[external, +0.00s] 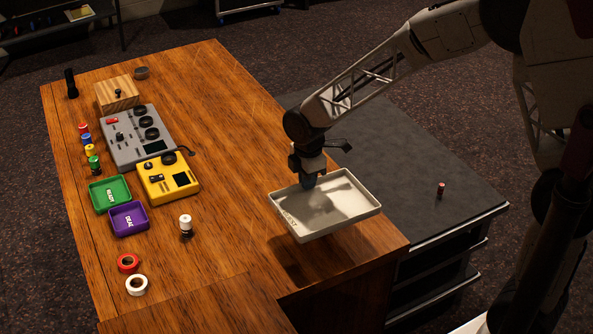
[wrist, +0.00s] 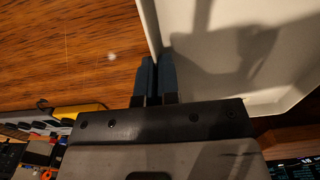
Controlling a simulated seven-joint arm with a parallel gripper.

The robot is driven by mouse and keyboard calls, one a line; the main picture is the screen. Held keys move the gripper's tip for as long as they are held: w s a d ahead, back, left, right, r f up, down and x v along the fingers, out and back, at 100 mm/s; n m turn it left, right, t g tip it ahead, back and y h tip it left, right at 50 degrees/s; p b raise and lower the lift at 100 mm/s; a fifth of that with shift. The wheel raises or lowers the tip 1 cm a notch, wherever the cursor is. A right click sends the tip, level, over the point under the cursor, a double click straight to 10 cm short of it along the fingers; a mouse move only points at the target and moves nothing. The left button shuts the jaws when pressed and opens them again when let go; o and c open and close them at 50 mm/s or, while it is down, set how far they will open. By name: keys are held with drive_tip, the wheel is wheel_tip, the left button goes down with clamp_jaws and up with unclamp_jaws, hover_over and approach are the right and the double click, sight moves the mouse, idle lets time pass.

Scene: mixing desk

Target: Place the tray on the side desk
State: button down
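The tray (external: 340,205) is white, shallow and empty, with dark lettering on its near left side. It is above the right edge of the wooden desk, with a shadow on the wood below it. My gripper (external: 309,184) is at the tray's far left rim. In the wrist view my gripper's dark fingers (wrist: 155,72) are closed on the wall of the tray (wrist: 151,25). The side desk (external: 415,180) has a dark grey top and stands right of the wooden desk, lower than it.
A small dark red cylinder (external: 440,190) stands on the side desk; the rest of its visible top is clear. The wooden desk (external: 215,265) holds a grey mixer (external: 135,140), a yellow device (external: 165,185), a green tray (external: 109,195), a purple tray (external: 129,218) and a white-capped bottle (external: 186,226).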

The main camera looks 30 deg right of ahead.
drive_tip(key=shift+s+a, duration=0.5)
drive_tip(key=shift+s, duration=0.4)
drive_tip(key=shift+f, duration=2.6)
drive_tip(key=shift+w, duration=0.15)
hover_over(263, 197)
drive_tip(key=shift+f, duration=0.7)
drive_tip(key=shift+f, duration=0.15)
drive_tip(key=shift+f, duration=1.6)
drive_tip(key=shift+f, duration=0.15)
drive_tip(key=c, duration=1.4)
unclamp_jaws()
drive_tip(key=shift+o, duration=0.2)
